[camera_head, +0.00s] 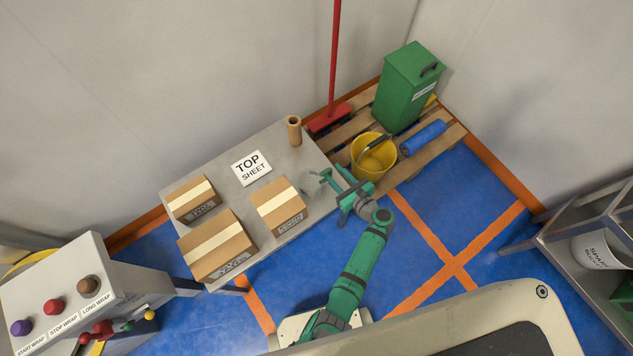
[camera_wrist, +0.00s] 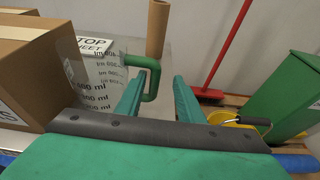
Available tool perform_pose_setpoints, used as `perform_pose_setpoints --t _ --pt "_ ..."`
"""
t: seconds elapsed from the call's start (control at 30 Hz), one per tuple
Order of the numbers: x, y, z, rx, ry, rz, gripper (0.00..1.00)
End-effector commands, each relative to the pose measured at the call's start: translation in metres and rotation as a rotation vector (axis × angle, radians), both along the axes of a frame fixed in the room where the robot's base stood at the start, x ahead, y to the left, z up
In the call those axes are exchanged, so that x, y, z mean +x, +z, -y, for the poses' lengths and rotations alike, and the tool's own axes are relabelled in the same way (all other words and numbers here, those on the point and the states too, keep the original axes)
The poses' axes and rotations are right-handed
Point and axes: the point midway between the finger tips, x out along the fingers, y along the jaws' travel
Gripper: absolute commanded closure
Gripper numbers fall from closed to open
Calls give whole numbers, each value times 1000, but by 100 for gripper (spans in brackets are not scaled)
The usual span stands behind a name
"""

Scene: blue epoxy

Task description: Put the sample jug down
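The sample jug (camera_wrist: 105,78) is clear, with dark millilitre marks and a green handle (camera_wrist: 153,82). In the head view the jug (camera_head: 312,184) is faint, at the right edge of the grey table (camera_head: 318,213), and looks upright. My gripper (camera_head: 341,188) reaches in from the right at the handle side. In the wrist view my gripper (camera_wrist: 159,82) has its two green fingers apart, with the handle between them. The handle is near the left finger and there is a gap to the right finger. The jug's base is hidden in the wrist view.
Cardboard boxes (camera_head: 277,206) stand left of the jug. A TOP SHEET card (camera_head: 251,168) and a brown tube (camera_head: 294,131) are behind. A pallet beyond the table holds a yellow bucket (camera_head: 373,157), a green bin (camera_head: 408,86), a blue roll (camera_head: 423,138) and a red broom (camera_head: 330,117).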

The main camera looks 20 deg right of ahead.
Motion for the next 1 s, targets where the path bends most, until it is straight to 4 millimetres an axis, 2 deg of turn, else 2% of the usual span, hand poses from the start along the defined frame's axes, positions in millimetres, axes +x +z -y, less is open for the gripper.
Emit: perform_pose_setpoints --t 0.27,0.5,0.8,0.93,1.0 --pt "22 -8 -16 1 12 0 66" --pt "46 -17 -20 -1 0 -1 66" --pt "49 -19 -19 -1 -3 -1 66" --pt "49 -19 -19 -2 -2 0 97" --pt "49 -19 -20 -2 -2 0 100"
